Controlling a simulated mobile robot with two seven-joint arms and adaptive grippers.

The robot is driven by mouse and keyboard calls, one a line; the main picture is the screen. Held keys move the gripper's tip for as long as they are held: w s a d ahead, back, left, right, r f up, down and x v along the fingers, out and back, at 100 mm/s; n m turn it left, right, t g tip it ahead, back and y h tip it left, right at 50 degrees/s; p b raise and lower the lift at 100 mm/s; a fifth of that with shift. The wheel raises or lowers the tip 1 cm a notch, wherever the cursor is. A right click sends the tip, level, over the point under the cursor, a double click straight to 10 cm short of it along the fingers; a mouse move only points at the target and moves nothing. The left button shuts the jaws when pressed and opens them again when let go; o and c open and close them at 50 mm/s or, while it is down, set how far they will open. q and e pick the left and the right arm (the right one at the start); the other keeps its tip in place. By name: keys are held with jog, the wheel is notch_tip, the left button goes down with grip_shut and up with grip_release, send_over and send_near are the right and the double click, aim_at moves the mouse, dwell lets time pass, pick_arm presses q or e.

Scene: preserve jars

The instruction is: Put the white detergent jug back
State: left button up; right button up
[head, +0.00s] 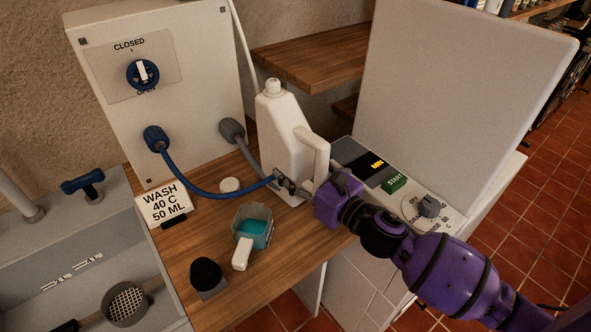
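The white detergent jug (279,130) stands upright on the wooden counter (285,262), between the tall white panel and the washing machine. Its handle (317,148) faces right. My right gripper (290,184) comes in from the right, low at the jug. Its dark fingers lie in front of the jug's lower body, by the lower end of the handle. The purple wrist hides part of that area, and I cannot tell whether the fingers close on the handle. My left gripper is not in view.
A scoop with blue liquid (252,226), a white disc (229,185), a black knob (206,273) and a wash card (164,203) are on the counter. A blue hose (200,191) curves near the jug. The machine's control panel (385,180) is close right; a wooden shelf (318,57) is behind.

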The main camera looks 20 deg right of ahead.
dwell(0.3)
jog(key=shift+f, duration=0.15)
jog(key=o, duration=1.4)
jog(key=shift+f, duration=0.1)
